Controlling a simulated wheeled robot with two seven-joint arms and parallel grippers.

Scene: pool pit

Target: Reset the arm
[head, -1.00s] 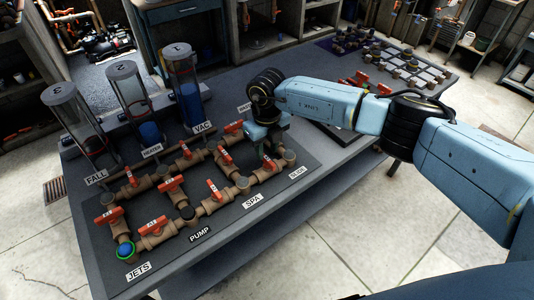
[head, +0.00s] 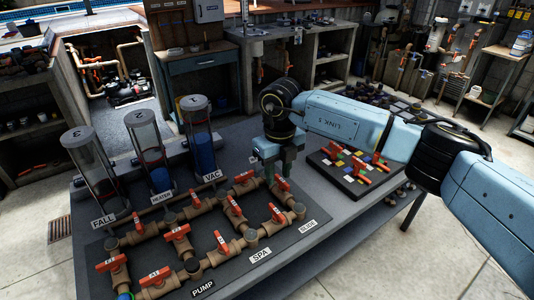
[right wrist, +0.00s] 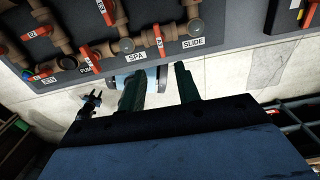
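My right arm comes in from the right in the head view, and its gripper (head: 275,172) points down by the back right corner of the pipe board (head: 285,240). In the right wrist view the two green fingers of the right gripper (right wrist: 158,85) stand apart with nothing between them. The board carries brown pipes with several red-handled valves (head: 221,240) and labels such as SPA (head: 260,254) and PUMP. My left gripper does not show in the head view. A small dark claw shape shows in the right wrist view; I cannot tell what it is.
Three clear cylinders (head: 200,140) with blue fill stand behind the board. A black panel (head: 340,180) with red handles and coloured squares lies right of the gripper on the grey table (head: 340,229). Shelves and a blue cabinet (head: 204,86) stand behind.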

